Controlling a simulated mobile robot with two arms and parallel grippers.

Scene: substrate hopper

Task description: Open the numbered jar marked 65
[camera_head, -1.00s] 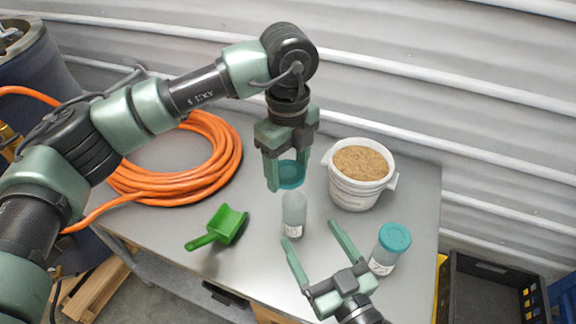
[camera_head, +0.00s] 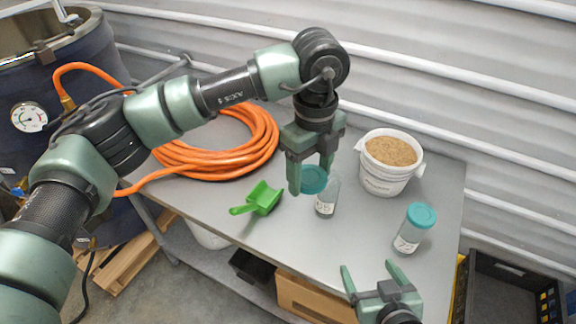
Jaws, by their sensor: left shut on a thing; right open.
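The numbered jar (camera_head: 327,201) stands upright on the grey table; it is clear, with a white label that seems to read 65. My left gripper (camera_head: 309,185) is shut on a teal lid (camera_head: 313,180), held at the jar's upper left. The lid overlaps the jar's top in the picture and looks off it, but part of the rim is hidden. My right gripper (camera_head: 369,267) is open and empty, in front of the jar, apart from it. A second jar (camera_head: 410,239) with its teal lid on stands to the right; its label looks like 72.
A white bucket (camera_head: 382,182) of brown grain stands behind the jars. A green scoop (camera_head: 262,199) lies to the left, and a coiled orange hose (camera_head: 222,162) lies behind it. A dark crate (camera_head: 500,290) is beyond the table's right end.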

